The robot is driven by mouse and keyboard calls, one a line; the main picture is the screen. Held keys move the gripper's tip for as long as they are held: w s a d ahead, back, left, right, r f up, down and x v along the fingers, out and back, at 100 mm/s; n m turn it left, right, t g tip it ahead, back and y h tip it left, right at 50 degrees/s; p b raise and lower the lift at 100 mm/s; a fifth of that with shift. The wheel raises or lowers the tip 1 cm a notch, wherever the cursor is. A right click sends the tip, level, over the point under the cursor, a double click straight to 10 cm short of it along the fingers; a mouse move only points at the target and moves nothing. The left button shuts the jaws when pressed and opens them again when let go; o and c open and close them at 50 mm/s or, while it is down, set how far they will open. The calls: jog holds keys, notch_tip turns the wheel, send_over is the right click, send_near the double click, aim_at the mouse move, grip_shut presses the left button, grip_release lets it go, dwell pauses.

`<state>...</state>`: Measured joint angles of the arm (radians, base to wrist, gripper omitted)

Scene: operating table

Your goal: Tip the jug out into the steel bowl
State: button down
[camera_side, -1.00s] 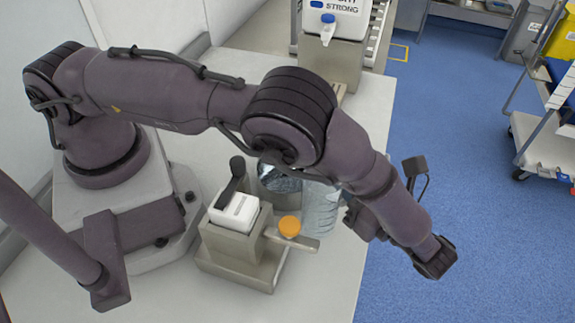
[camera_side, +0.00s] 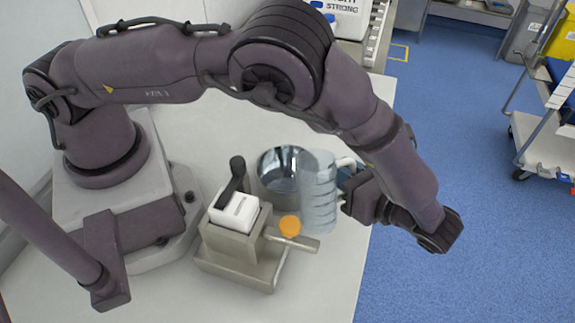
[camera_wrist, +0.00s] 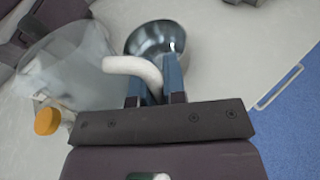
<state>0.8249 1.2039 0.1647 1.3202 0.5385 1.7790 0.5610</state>
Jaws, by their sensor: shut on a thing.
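The jug (camera_side: 319,192) is clear and ribbed with a white handle, and stands roughly upright in the side view. My gripper (camera_side: 349,178) is to its right, shut on the handle. In the wrist view my gripper (camera_wrist: 156,92) has its fingers on either side of the white handle, and the jug (camera_wrist: 72,62) is at the left, blurred. The steel bowl (camera_side: 272,164) sits on the table just left of and behind the jug, and partly hidden by it. The bowl (camera_wrist: 146,36) is beyond the fingers in the wrist view. I cannot tell what the jug holds.
A beige device with a white top and black lever (camera_side: 238,215) stands left of the jug. An orange cap (camera_side: 290,226) is on its arm, close to the jug's base. A white container (camera_side: 350,18) stands at the back. The white table (camera_side: 325,285) is clear in front.

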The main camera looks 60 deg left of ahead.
jog(key=shift+a+f+m+h, duration=0.3)
jog(key=shift+f+h, duration=0.2)
jog(key=shift+h, duration=0.75)
jog(key=shift+a+f+m+h, duration=0.15)
jog(key=shift+a+f+h, duration=0.3)
jog(key=shift+h, duration=0.75)
jog(key=shift+a+f+m+h, duration=0.25)
jog(key=shift+f+h, duration=0.35)
jog(key=shift+h, duration=0.65)
jog(key=shift+d+f+h, duration=0.1)
jog(key=shift+f+h, duration=0.25)
jog(key=shift+h, duration=0.55)
jog(key=shift+d+f+h, duration=0.1)
jog(key=shift+f+h, duration=0.25)
jog(key=shift+h, duration=0.55)
jog(key=shift+w+a+r+m+h+p, duration=0.1)
jog(key=shift+a+r+m+h+p, duration=0.25)
jog(key=shift+a+h, duration=0.45)
jog(key=shift+a+r+m+g+h, duration=0.2)
jog(key=shift+r+h, duration=0.4)
jog(key=shift+h, duration=0.5)
jog(key=shift+a+r+m+g+h, duration=0.1)
jog(key=shift+r+m+g+h, duration=0.1)
jog(key=shift+r+h, duration=0.65)
